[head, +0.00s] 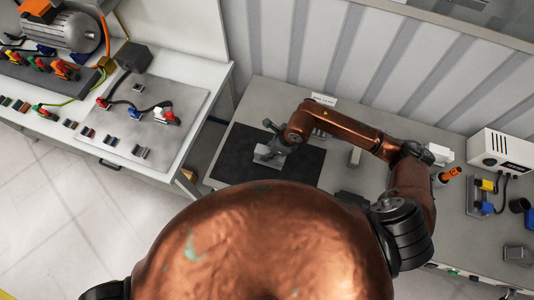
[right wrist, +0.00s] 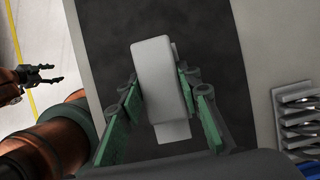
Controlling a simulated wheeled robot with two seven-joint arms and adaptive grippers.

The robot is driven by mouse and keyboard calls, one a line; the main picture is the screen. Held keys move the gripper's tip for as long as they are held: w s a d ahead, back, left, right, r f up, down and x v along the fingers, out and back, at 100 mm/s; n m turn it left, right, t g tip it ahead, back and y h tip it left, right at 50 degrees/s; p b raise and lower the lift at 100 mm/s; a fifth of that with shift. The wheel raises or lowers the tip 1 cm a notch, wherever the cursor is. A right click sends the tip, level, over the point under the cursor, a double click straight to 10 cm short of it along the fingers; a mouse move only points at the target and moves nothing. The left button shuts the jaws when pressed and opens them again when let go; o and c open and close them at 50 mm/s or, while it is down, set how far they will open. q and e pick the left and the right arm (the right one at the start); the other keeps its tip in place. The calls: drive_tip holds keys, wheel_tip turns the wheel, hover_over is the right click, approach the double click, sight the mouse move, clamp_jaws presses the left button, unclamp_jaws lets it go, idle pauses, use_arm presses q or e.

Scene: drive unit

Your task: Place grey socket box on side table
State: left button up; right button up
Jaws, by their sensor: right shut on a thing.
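My right gripper (head: 272,138) is over the black mat on the grey side table (head: 240,133). It is shut on a light grey block-like thing, which I take for the grey socket box (head: 268,154). In the right wrist view the box (right wrist: 163,75) sits between the green-padded fingers of the right gripper (right wrist: 165,110), with the black mat behind it. I cannot tell whether the box touches the mat. My left gripper (right wrist: 42,77) shows at the left of the right wrist view, open and empty.
The black mat (head: 308,165) is otherwise bare. A small grey upright piece (head: 354,157) stands to its right. A white box (head: 503,151) and several small parts are further right. A white workbench (head: 175,75) with a motor (head: 68,32) is at the left.

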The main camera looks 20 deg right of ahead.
drive_tip(key=shift+w+a+f, duration=0.15)
drive_tip(key=shift+w+f, duration=0.1)
drive_tip(key=shift+f, duration=0.05)
wheel_tip(320, 180, down, 2)
drive_tip(key=shift+f+p, duration=0.15)
drive_tip(key=shift+p, duration=0.4)
drive_tip(key=shift+f, duration=0.25)
drive_tip(key=shift+f, duration=0.1)
drive_tip(key=o, duration=1.3)
